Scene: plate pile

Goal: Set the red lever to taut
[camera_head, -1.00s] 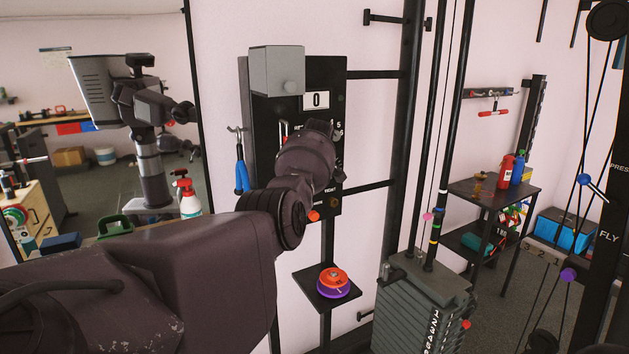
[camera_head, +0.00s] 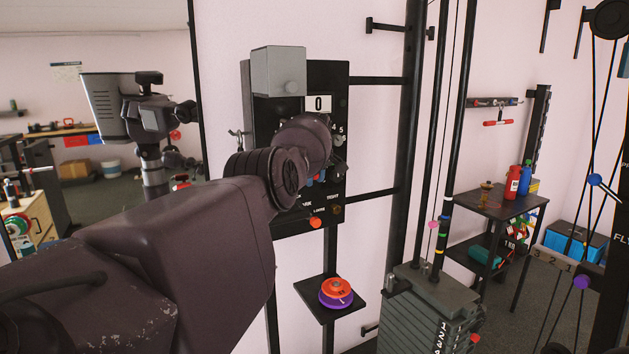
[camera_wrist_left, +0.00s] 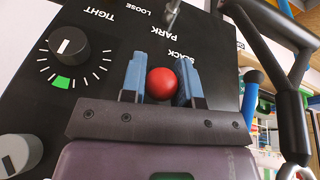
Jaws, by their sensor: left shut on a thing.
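The red lever shows its round red knob (camera_wrist_left: 162,84) in the left wrist view, in front of a black panel (camera_wrist_left: 112,58). My left gripper (camera_wrist_left: 162,64) is shut on this knob, one blue-grey finger on each side. The word SLACK is printed just above the knob, with PARK, LOOSE and TIGHT farther left; I see no word taut. The lever's shaft is hidden. In the head view my left wrist covers the middle of the panel (camera_head: 335,80) and hides the lever. My right gripper is not in view.
A black dial (camera_wrist_left: 68,44) with a green mark sits beside the gripper, and a grey knob (camera_wrist_left: 14,155) below it. A grey box (camera_head: 278,70) juts from the panel top. A small shelf (camera_head: 312,292) holds an orange-and-purple disc stack (camera_head: 336,290). A weight stack (camera_head: 425,300) stands right.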

